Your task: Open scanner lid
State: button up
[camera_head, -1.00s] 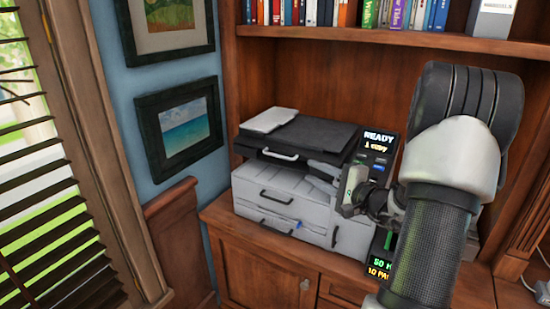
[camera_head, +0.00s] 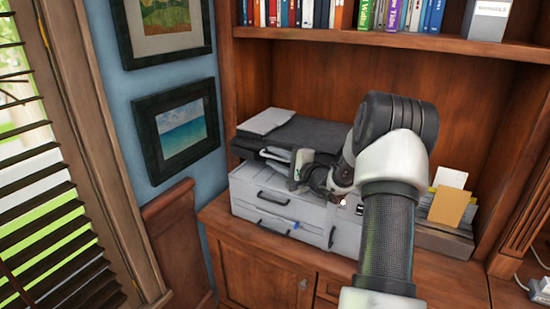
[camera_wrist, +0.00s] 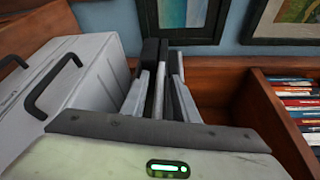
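The scanner's dark flat lid (camera_head: 312,133) lies closed on top of a grey multi-drawer printer body (camera_head: 262,193). A small light-grey panel (camera_head: 266,121) sits on top at the lid's left. My gripper (camera_head: 272,159) is at the lid's front edge, where the lid handle is, and hides that handle. Its fingers look spread, one above the other. In the wrist view, turned sideways, my gripper (camera_wrist: 165,85) shows grey fingers apart with dark parts between and beyond them. Whether they touch the handle is unclear. The body's drawers (camera_wrist: 85,75) with black handles lie left.
The bookshelf (camera_head: 400,40) with several books runs above the printer. A framed seascape (camera_head: 182,130) hangs on the left wall. A card holder (camera_head: 440,240) stands to the right on the wooden cabinet top. My arm covers the printer's right side and display.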

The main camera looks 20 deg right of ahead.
jog(key=shift+c, duration=0.4)
grip_shut()
dwell(1.1)
